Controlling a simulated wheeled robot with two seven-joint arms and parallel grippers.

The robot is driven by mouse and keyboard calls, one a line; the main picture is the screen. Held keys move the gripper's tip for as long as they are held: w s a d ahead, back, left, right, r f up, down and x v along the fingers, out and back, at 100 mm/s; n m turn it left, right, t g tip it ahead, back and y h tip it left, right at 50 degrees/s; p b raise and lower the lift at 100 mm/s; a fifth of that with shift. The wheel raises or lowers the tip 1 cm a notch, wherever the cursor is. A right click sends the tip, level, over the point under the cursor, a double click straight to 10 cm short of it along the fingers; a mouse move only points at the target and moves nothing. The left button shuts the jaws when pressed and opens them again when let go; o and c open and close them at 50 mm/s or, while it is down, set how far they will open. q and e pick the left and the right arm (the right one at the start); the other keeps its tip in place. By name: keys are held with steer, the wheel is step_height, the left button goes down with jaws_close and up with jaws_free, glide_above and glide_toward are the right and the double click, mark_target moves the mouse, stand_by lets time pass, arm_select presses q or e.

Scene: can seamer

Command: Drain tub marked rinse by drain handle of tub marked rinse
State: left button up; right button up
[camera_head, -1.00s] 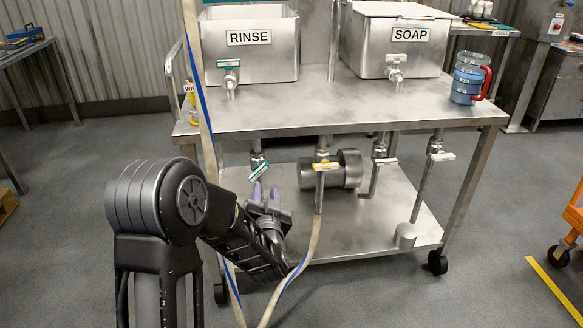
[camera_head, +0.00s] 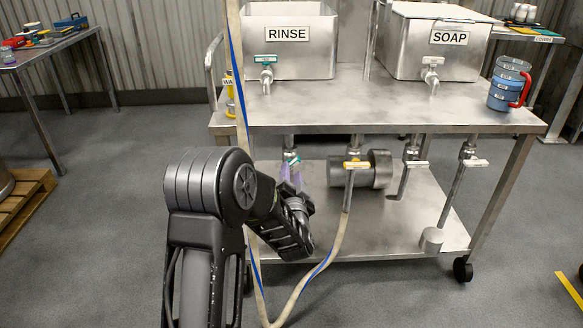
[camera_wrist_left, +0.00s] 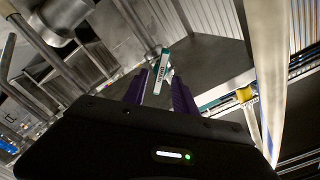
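The steel tub marked RINSE (camera_head: 288,58) stands on the cart's left side, with a teal-handled tap (camera_head: 266,60) on its front. Below the tabletop, under this tub, hangs a drain valve with a teal and white handle (camera_head: 294,161), partly hidden by my fingers. In the left wrist view this labelled handle (camera_wrist_left: 162,70) points down between my purple fingertips. My left gripper (camera_head: 291,180) is open, its fingers (camera_wrist_left: 160,90) on either side of the handle's near end. I cannot tell whether they touch it. My right gripper is not in view.
A pale hose with a blue stripe (camera_head: 337,225) hangs close to my left arm. A yellow-handled valve (camera_head: 357,165) and a steel motor or pump (camera_head: 379,170) are right of the gripper.

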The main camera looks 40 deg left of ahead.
mark_target(291, 168)
arm_select(q)
steer(key=shift+b+x, duration=0.3)
steer(key=shift+x, duration=1.85)
steer(key=shift+c, duration=0.4)
jaws_close()
